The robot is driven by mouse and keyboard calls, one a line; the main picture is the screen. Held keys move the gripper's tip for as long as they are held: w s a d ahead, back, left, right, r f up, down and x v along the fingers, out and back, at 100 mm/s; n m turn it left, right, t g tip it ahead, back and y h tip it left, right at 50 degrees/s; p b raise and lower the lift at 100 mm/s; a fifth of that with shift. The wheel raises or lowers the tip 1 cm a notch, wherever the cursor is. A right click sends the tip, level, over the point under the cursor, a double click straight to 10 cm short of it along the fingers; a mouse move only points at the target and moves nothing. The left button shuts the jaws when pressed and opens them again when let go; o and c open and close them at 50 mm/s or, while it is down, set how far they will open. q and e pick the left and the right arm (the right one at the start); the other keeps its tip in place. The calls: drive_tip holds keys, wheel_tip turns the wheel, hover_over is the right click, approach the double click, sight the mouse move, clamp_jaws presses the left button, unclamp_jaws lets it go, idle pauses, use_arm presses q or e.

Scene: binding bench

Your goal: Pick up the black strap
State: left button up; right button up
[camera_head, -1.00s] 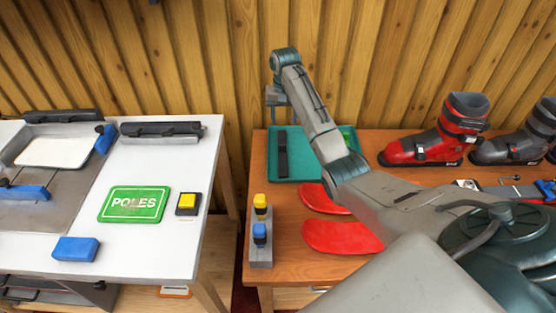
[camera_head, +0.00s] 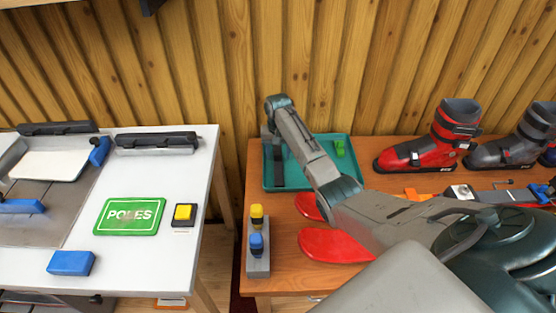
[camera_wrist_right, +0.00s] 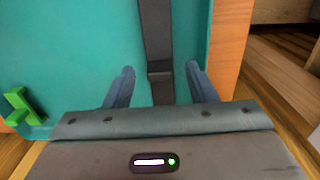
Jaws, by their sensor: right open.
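The black strap (camera_head: 278,172) lies lengthwise in the left part of the teal tray (camera_head: 308,184) on the wooden table. In the right wrist view the strap (camera_wrist_right: 155,30) runs down between the two fingers of my right gripper (camera_wrist_right: 160,70). The fingers are open, one on each side, with a gap between each finger and the strap. In the head view my right gripper (camera_head: 268,134) is over the tray's left back part, and my forearm covers part of the tray. My left gripper is not seen.
A green piece (camera_head: 340,147) lies in the tray's right side, apart from the strap. The tray's wall is close to the right finger in the wrist view. Red flat pieces (camera_head: 335,246), a red boot (camera_head: 430,148) and a bottle holder (camera_head: 258,262) share the table.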

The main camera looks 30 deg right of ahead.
drive_tip(key=shift+f, duration=0.1)
drive_tip(key=shift+c, duration=0.4)
drive_tip(key=c, duration=1)
